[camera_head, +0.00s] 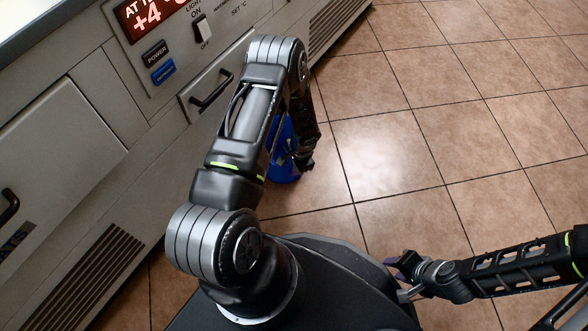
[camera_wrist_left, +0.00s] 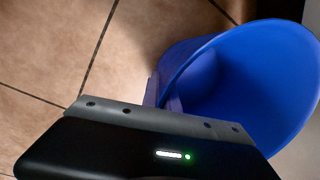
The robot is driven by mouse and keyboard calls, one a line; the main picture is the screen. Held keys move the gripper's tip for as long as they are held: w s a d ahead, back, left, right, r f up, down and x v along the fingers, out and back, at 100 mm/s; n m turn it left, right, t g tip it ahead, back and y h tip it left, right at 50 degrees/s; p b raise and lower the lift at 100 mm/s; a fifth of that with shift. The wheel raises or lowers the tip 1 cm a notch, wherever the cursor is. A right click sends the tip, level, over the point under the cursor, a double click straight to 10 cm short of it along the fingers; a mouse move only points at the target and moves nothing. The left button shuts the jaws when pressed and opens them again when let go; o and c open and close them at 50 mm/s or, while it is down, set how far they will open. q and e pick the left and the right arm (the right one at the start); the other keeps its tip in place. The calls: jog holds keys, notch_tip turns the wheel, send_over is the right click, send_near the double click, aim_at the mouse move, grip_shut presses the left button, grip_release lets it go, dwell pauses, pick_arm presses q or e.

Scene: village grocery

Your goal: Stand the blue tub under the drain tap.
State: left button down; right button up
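The blue tub (camera_head: 284,173) is partly hidden behind my left arm in the head view, close to the cabinet front. I cannot tell whether it rests on the floor or hangs just above it. In the left wrist view the tub (camera_wrist_left: 245,85) fills the right side, its open mouth showing and empty. My left gripper (camera_head: 304,166) is at its rim, with one finger outside the wall and one inside (camera_wrist_left: 163,97), apparently closed on it. My right gripper (camera_head: 397,278) is empty, its fingers apart, over the floor at lower right. The drain tap is not visible in either view.
A pale refrigerated cabinet (camera_head: 120,170) runs along the left, with a display (camera_head: 150,14), switches, black handles (camera_head: 212,92) and vent grilles. The tiled floor (camera_head: 440,120) to the right is clear. My base is at the bottom.

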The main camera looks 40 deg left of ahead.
pick_arm(q)
jog(key=shift+f, duration=0.15)
jog(key=c, duration=1.6)
grip_release()
jog(key=shift+c, duration=0.2)
jog(key=shift+r, duration=0.2)
jog(key=shift+r, duration=0.2)
notch_tip(320, 180, up, 12)
jog(key=d+p, duration=0.1)
jog(key=p, duration=0.3)
jog(key=shift+w+d+f, duration=0.2)
jog(key=shift+d+f, duration=0.05)
jog(key=shift+d, duration=0.15)
